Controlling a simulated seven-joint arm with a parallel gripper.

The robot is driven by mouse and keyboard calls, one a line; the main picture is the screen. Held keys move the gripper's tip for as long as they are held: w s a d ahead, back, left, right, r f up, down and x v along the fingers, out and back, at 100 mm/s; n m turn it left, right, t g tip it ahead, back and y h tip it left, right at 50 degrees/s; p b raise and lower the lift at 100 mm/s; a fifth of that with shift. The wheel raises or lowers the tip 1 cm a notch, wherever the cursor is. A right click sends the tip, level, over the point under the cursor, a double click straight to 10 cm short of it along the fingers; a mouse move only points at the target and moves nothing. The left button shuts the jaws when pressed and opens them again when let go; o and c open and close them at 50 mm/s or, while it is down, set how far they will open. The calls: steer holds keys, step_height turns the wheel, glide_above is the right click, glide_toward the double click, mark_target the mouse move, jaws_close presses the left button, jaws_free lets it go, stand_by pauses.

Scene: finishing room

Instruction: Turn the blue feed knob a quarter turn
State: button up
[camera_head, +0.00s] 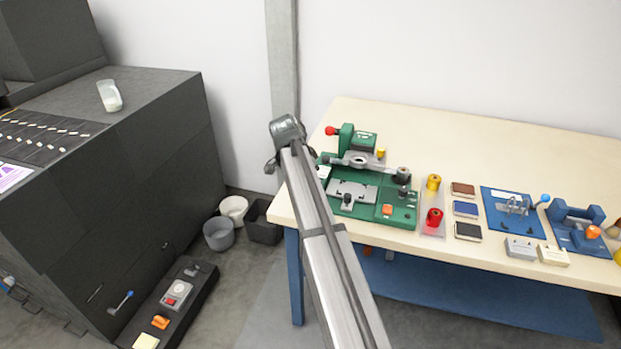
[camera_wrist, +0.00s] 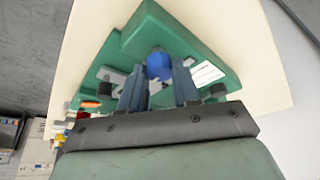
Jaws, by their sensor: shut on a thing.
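The blue feed knob (camera_wrist: 158,66) shows in the wrist view between the two grey-blue fingers of my gripper (camera_wrist: 158,74). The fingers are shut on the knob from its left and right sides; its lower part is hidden. The knob sits on the green machine (camera_wrist: 140,30), near a white label plate (camera_wrist: 206,74). In the head view the green machine (camera_head: 401,215) stands at the left end of the bench, with a red ball lever at its back left. The knob cannot be made out there, and my arm covers the area left of the machine.
The cream bench (camera_head: 480,125) also carries a yellow spool (camera_head: 433,182), a red spool (camera_head: 434,217), ink pads, a blue plate (camera_head: 520,230) and a blue tool (camera_head: 578,224). A dark cabinet (camera_head: 170,160) stands at left; bins (camera_head: 219,234) are on the floor between. The bench's back is clear.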

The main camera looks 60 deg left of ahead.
steer(key=shift+m, duration=0.6)
steer(key=o, duration=1.1)
steer(key=shift+c, duration=0.2)
steer(key=v, duration=1.3)
steer(key=shift+s+a+r, duration=0.15)
steer(key=shift+a+r, duration=0.1)
steer(key=shift+r, duration=0.1)
